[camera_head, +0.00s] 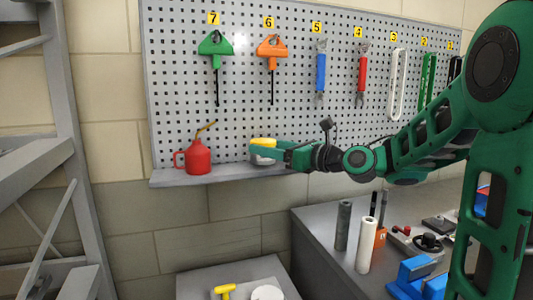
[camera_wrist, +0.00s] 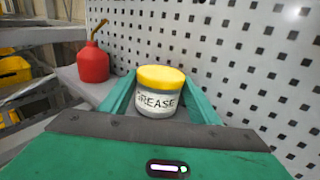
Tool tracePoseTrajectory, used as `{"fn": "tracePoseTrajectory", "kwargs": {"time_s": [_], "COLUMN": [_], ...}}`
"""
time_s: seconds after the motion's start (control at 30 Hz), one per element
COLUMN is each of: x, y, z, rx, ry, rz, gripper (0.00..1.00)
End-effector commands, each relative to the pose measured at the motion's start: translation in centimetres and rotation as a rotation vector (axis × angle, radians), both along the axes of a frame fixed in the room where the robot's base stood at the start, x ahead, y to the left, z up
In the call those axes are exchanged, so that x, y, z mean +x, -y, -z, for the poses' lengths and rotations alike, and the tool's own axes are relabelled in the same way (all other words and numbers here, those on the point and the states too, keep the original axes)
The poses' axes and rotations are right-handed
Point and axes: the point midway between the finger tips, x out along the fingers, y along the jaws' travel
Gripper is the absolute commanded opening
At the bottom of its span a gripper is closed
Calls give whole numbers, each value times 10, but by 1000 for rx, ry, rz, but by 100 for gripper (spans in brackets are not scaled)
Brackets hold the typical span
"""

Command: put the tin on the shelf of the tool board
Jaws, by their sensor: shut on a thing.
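The tin (camera_wrist: 158,97) is a whitish pot with a yellow lid, marked "GREASE" in the wrist view. It also shows at the shelf in the head view (camera_head: 263,147). My gripper (camera_head: 275,152) is shut on the tin, with one green finger on each side of it in the wrist view (camera_wrist: 160,100). The tin is upright, at or just above the shelf (camera_head: 228,171) of the tool board (camera_head: 187,90). I cannot tell whether its base touches the shelf.
A red oil can (camera_head: 198,156) stands on the shelf left of the tin; it also shows in the wrist view (camera_wrist: 93,63). Numbered tools hang above. A grey bench (camera_head: 315,235) with several items is at the lower right. Bare shelf lies between can and tin.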

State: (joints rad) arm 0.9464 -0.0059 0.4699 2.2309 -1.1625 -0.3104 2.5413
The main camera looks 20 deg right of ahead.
Motion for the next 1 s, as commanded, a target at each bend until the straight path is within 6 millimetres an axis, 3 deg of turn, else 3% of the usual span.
{"fn": "tracePoseTrajectory", "kwargs": {"time_s": [0.43, 0.47, 0.53, 0.87, 1.0], "x": [0, 0, 0, 0, -10], "y": [0, 0, 0, -2, 5], "z": [9, 10, 10, 8, 8], "rx": [0, -1, -2, -2, -3], "ry": [2, 2, 1, 1, -1], "rz": [0, 0, 0, -2, -1], "gripper": [25, 61, 75, 75, 75]}}
